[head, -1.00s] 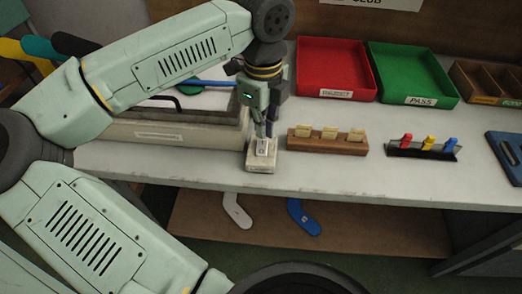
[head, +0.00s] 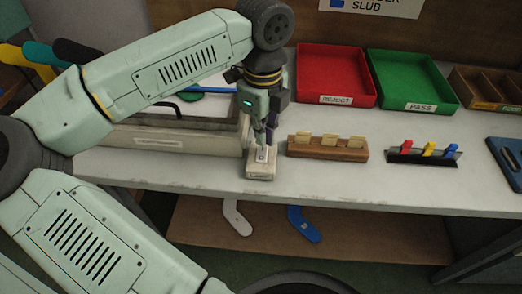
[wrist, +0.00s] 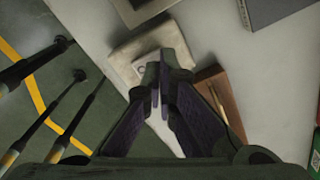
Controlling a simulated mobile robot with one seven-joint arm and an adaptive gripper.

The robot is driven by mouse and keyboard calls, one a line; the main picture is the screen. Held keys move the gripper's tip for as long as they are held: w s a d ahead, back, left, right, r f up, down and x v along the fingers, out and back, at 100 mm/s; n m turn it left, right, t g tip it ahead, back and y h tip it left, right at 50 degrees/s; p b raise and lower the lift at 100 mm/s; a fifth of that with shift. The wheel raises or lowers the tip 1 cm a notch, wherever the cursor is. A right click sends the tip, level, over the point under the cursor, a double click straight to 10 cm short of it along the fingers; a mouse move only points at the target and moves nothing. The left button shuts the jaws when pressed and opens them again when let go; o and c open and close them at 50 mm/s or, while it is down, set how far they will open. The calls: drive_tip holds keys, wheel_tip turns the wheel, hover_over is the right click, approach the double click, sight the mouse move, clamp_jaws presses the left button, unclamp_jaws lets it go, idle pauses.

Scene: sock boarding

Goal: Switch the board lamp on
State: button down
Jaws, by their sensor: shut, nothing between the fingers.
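The lamp switch (head: 260,171) is a small pale block with a light rocker on top, near the front edge of the table. My gripper (head: 268,142) is shut and empty, pointing down, with its tips at the top of the switch. In the wrist view the shut fingers (wrist: 160,75) hide part of the switch box (wrist: 134,52). I cannot tell whether the tips press on the rocker. The long grey light board (head: 160,140) stands just left of the switch, partly behind my arm. I cannot tell whether its lamp is lit.
A wooden block with several pale cards (head: 328,147) stands close to the right of the switch. Further right is a black rack of coloured clips (head: 423,154). The red tray (head: 335,75) and green tray (head: 412,80) lie behind. The table front is clear.

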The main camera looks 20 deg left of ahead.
sight(262, 149)
drive_tip(key=shift+f+b, duration=1.15)
drive_tip(key=shift+b, duration=0.05)
idle(0.9)
drive_tip(key=shift+r+p, duration=1.65)
drive_tip(key=shift+r, duration=1.9)
drive_tip(key=shift+s+f, duration=0.1)
